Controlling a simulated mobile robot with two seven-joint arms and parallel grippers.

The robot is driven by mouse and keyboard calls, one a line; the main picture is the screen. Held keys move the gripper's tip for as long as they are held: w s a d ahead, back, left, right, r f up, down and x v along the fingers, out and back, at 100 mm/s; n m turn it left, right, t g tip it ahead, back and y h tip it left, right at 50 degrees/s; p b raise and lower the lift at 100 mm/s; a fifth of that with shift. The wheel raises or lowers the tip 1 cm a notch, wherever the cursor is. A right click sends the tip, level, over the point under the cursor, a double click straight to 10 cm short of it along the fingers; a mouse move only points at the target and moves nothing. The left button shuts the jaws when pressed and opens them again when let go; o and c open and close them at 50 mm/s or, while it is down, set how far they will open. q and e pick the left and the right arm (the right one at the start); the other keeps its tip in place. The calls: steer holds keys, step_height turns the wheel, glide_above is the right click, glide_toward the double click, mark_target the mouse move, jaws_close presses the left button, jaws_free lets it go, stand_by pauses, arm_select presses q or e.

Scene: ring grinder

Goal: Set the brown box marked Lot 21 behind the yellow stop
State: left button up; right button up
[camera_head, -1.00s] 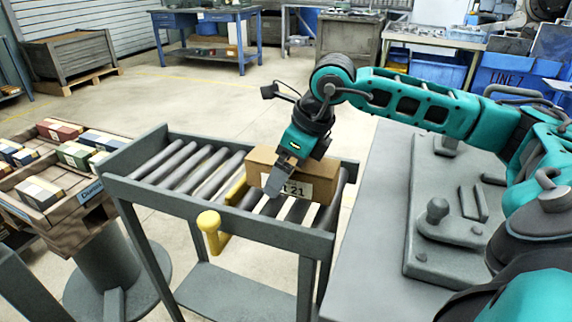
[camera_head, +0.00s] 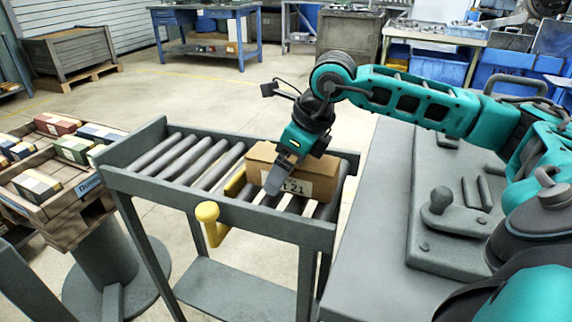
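The brown box marked 21 (camera_head: 318,177) sits on the right end of the roller conveyor. Only part of its label shows, as my gripper covers the rest. The yellow stop (camera_head: 234,185) crosses the rollers just left of the box. Its knobbed handle (camera_head: 207,213) sticks out at the conveyor's front. My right gripper (camera_head: 274,180) points down at the box's front left corner, with one dark finger in front of its face. The other finger is not clearly visible, so I cannot tell whether it grips the box. My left gripper is out of view.
The conveyor's left rollers (camera_head: 178,160) are bare. A wooden tray with several small boxes (camera_head: 62,205) stands on a post at the left. A grey table with a fixture plate (camera_head: 425,255) stands close on the right. Open floor lies behind the conveyor.

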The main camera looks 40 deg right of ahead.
steer(key=shift+f, duration=0.3)
steer(key=o, duration=0.6)
steer(key=shift+r, duration=0.1)
stand_by(0.3)
steer(key=shift+r+p, duration=1.55)
steer(key=shift+r, duration=0.7)
steer(key=shift+r+p, duration=1.25)
steer(key=shift+r, duration=0.45)
